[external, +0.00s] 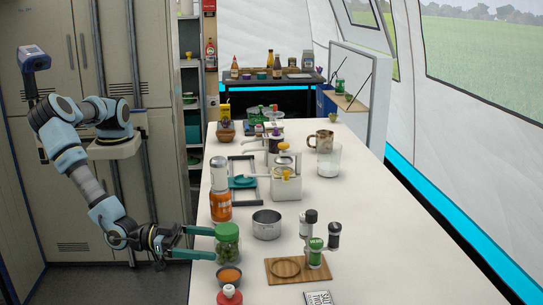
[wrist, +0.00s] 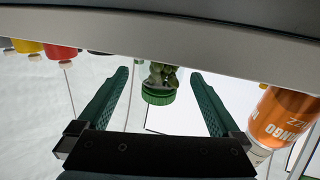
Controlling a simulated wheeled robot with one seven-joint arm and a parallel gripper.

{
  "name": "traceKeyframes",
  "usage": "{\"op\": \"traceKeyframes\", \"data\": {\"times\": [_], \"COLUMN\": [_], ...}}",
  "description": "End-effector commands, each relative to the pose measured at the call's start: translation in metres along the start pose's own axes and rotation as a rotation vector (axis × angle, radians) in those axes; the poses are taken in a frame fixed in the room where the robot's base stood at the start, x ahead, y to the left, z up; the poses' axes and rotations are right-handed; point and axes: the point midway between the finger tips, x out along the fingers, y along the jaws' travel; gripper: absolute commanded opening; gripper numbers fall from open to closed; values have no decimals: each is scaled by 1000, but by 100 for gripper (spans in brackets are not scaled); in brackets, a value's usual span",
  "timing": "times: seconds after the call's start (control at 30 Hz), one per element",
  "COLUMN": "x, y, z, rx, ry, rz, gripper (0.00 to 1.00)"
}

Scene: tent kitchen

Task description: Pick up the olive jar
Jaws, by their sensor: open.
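The olive jar (external: 228,245) has a green lid and green contents. It stands upright near the left edge of the white counter (external: 350,205). My gripper (external: 213,243) reaches in from the left at jar height, with its two green fingers spread. The fingertips are at the jar's near side, one on either side of it. In the wrist view the picture is turned over, and the jar (wrist: 160,92) shows lid down between the open fingers of my gripper (wrist: 158,72), with gaps on both sides. I cannot tell how far the jar reaches between the fingers.

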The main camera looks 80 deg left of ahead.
Motion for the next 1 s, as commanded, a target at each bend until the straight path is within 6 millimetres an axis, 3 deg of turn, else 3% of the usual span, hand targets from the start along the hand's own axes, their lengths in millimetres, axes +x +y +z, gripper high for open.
{"op": "traceKeyframes", "data": {"times": [0.6,0.9,1.0], "x": [70,75,75], "y": [-2,-2,-2], "z": [-1,0,0], "rx": [-1,0,0], "ry": [1,0,0], "rz": [0,1,1], "gripper": [100,100,90]}}
